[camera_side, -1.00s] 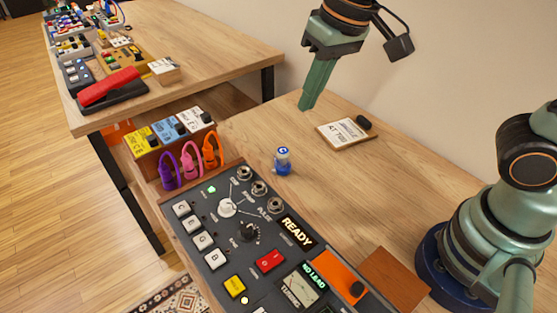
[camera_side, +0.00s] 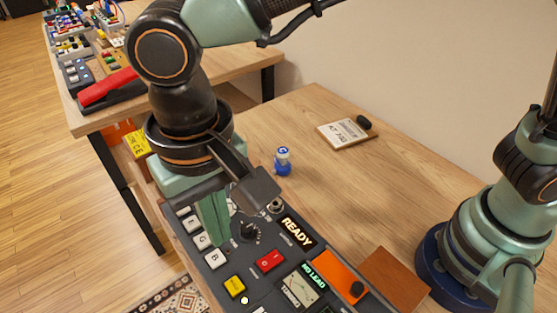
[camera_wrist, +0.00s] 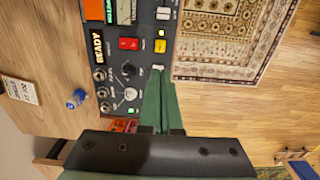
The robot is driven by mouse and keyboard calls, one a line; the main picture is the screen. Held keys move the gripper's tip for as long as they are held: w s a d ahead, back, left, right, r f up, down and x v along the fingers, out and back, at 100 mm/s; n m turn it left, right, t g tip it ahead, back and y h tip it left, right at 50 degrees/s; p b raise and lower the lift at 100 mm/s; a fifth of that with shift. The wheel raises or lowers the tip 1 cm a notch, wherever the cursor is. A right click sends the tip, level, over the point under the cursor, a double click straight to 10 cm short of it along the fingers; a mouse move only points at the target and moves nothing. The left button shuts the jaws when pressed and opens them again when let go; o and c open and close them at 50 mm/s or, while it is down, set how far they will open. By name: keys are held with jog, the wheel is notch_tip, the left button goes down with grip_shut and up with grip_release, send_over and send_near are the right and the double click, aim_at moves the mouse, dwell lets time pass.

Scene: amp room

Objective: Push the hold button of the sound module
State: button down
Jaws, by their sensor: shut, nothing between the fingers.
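The sound module (camera_side: 330,296) is a dark panel with a lit READY display. A yellow button (camera_side: 235,286) sits at its near left, below the column of light square keys (camera_side: 215,259); its lettering is too small to read surely. The yellow button also shows in the wrist view (camera_wrist: 160,46). My gripper (camera_side: 217,243) is shut and empty, pointing down over the key column. In the wrist view its fingertips (camera_wrist: 158,74) are just short of a pale key, with the yellow button beyond. Contact cannot be told. My arm hides part of the knobs and upper keys.
A red switch (camera_side: 270,261) and a dark knob (camera_side: 250,231) are close by on the panel. A small blue bottle-like figure (camera_side: 283,163) stands behind the module. A sign board (camera_side: 345,133) lies further back. The wooden table between them is mostly clear.

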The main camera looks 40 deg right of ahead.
aim_at(236, 285)
notch_tip(236, 285, down, 14)
jog(key=shift+f, duration=0.1)
dwell(0.6)
jog(key=shift+d+f, duration=0.15)
jog(key=shift+f, duration=0.85)
notch_tip(236, 285, up, 15)
jog(key=shift+a, duration=0.25)
jog(key=shift+w+r, duration=0.1)
